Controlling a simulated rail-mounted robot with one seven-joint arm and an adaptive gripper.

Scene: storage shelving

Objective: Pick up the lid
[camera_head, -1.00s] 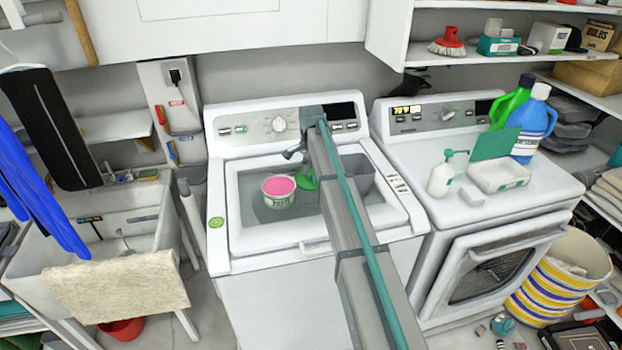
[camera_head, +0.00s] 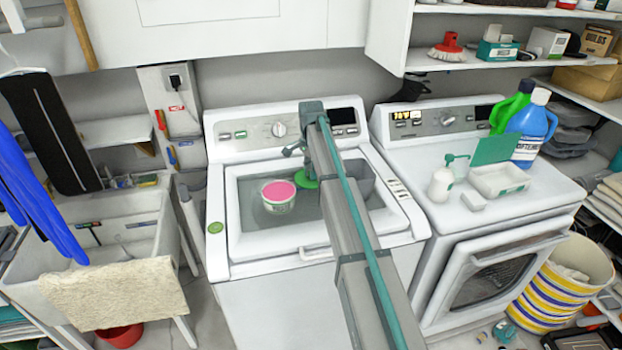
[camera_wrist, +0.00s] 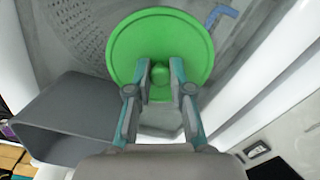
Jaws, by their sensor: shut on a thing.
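The lid is a round green disc with a small knob at its centre. In the wrist view the lid (camera_wrist: 160,35) fills the upper middle, and my gripper (camera_wrist: 164,72) is shut on its knob. In the head view part of the lid (camera_head: 306,182) shows beside my arm, above the washer top, close to a white tub (camera_head: 278,202) with pink contents. My arm hides the rest of the lid and most of the gripper there. I cannot tell how far the lid is above the surface.
The washer (camera_head: 225,240) stands under my arm. A grey open bin (camera_wrist: 70,115) is beside the gripper at the left of the wrist view. The dryer (camera_head: 480,225) at right carries bottles and a white box (camera_head: 499,180). A utility sink (camera_head: 110,215) is at left.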

